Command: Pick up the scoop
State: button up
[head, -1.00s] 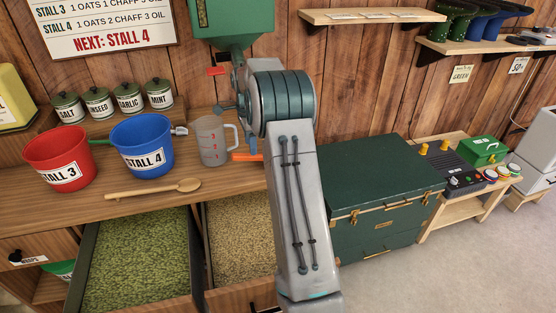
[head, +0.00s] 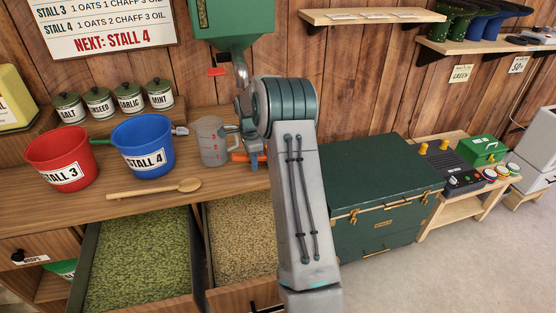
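An orange bar-like piece (head: 240,157), possibly the scoop's handle, lies on the wooden counter right of the clear measuring jug. My arm hides whatever continues to its right, so I cannot confirm that it is the scoop. My gripper (head: 253,158) points down right at the orange piece, partly hidden behind my forearm. I cannot tell whether its fingers touch the piece or how far apart they are. Another green-handled tool (head: 100,142) lies behind the buckets and is mostly hidden.
The measuring jug (head: 212,141) stands close left of my gripper. The blue bucket (head: 143,146), red bucket (head: 62,159) and wooden spoon (head: 155,190) are further left. The green hopper (head: 232,22) hangs above. Open grain drawers (head: 199,262) jut out below; a green chest (head: 380,185) stands right.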

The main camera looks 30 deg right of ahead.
grip_shut()
jog(key=shift+r, duration=0.1)
jog(key=shift+r, duration=0.55)
notch_tip(320, 180, up, 3)
jog(key=shift+f+b, duration=0.1)
jog(key=shift+b, duration=0.3)
jog(key=s+d+r+b, duration=0.1)
jog(key=s+d+r, duration=0.4)
jog(key=s, duration=0.5)
notch_tip(320, 180, up, 2)
jog(key=shift+s+d+b, duration=0.2)
jog(key=shift+d+b, duration=0.05)
jog(key=shift+b, duration=0.1)
